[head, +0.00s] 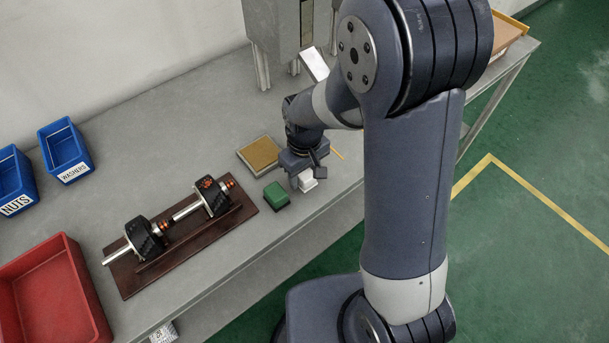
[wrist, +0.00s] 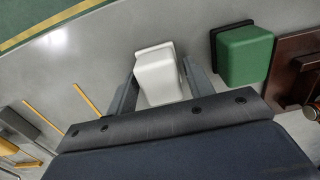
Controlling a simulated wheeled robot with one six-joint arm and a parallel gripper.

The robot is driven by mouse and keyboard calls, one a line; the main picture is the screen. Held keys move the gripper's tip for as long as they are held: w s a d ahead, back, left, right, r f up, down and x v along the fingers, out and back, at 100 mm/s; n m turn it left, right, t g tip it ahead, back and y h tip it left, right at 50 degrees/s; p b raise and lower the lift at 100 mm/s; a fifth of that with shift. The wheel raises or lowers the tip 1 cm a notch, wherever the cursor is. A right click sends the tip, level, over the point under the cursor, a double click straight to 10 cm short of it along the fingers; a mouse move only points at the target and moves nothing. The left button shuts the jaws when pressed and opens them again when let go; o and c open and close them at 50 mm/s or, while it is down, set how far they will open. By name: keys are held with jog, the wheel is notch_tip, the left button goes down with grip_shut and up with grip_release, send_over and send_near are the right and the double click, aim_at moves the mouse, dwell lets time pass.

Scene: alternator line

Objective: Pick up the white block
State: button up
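The white block (wrist: 160,77) stands on the grey table and lies between the two fingers of my gripper (wrist: 160,72) in the wrist view. One finger is on each side of it, and narrow gaps seem to show beside its near end. Whether the fingertips touch it is hard to tell. In the head view, my gripper (head: 312,166) is low over the white block (head: 307,181), near the table's front edge, and partly covers it.
A green block (wrist: 243,56) stands close beside the white one, also in the head view (head: 276,194). Left of it is a brown board (head: 130,283) with shaft parts. A tan-topped pad (head: 259,153) lies behind. Blue bins (head: 66,152) and a red bin (head: 70,290) are at left.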

aim_at(305, 172)
jog(key=c, duration=0.8)
jog(key=shift+r, duration=0.1)
notch_tip(305, 172, up, 10)
jog(key=shift+f+b, duration=0.1)
jog(key=shift+b, duration=0.25)
